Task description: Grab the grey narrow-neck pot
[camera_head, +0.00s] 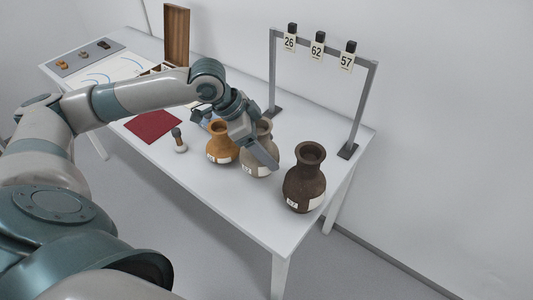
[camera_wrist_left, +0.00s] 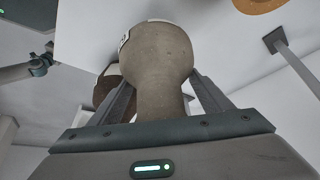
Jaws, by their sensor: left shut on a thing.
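The grey narrow-neck pot (camera_head: 259,163) stands on the white table between an orange-brown pot (camera_head: 221,143) and a dark brown pot (camera_head: 305,180). My left gripper (camera_head: 262,150) reaches it from above and is shut on its neck. The gripper hides part of the pot's neck and rim in the head view. In the left wrist view the grey pot (camera_wrist_left: 155,65) fills the space between the two fingers (camera_wrist_left: 165,103). My right gripper is not in view.
A grey metal frame (camera_head: 322,44) with number tags 26, 62 and 57 stands behind the pots. A small brush-like tool (camera_head: 179,141), a dark red cloth (camera_head: 153,126) and an upright wooden board (camera_head: 176,35) are to the left. The table front is clear.

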